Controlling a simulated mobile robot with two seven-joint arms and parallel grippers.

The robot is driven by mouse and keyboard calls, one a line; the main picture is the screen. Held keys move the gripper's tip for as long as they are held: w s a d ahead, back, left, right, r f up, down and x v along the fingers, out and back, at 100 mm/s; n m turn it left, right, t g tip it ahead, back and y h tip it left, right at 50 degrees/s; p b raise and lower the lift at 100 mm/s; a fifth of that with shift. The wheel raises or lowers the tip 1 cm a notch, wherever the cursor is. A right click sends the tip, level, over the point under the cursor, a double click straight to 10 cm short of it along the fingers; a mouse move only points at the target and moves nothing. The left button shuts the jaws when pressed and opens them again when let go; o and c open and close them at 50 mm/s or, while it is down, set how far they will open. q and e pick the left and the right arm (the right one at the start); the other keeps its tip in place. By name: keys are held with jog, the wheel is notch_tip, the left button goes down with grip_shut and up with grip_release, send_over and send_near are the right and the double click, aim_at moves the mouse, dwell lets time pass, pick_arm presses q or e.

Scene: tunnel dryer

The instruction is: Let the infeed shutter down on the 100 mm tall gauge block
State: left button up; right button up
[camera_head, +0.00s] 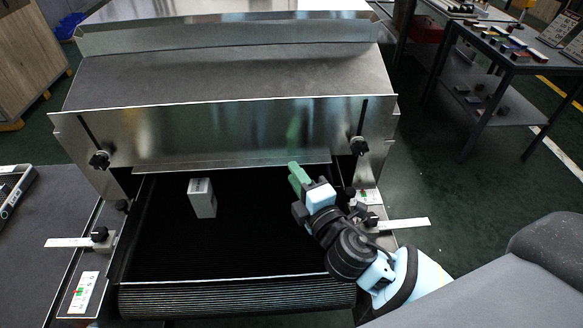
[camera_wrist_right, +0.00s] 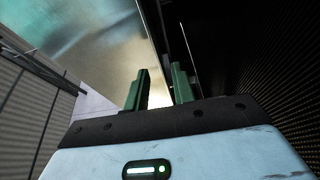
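The infeed shutter (camera_head: 230,130) is a shiny metal plate across the front of the dryer, its lower edge raised above the dark belt. The gauge block (camera_head: 203,204), a pale box with a dark label on top, stands on the belt left of centre; a gap shows between it and the shutter's edge. My right gripper (camera_head: 295,175) is just below the shutter's lower edge, right of the block. In the right wrist view its green fingers (camera_wrist_right: 159,88) are apart, with the plate's edge running down toward the gap; contact cannot be told. My left gripper is out of view.
Black clamp knobs sit in slots at the shutter's left (camera_head: 99,160) and right (camera_head: 358,146). The ribbed belt (camera_head: 240,240) is otherwise clear. Side guides with rulers (camera_head: 68,242) flank it. A bench with parts (camera_head: 510,62) stands at the back right.

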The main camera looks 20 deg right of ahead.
jog(key=shift+w+a, duration=0.2)
jog(key=shift+w, duration=1.15)
jog(key=shift+c, duration=0.3)
grip_shut()
jog(key=shift+d, duration=0.1)
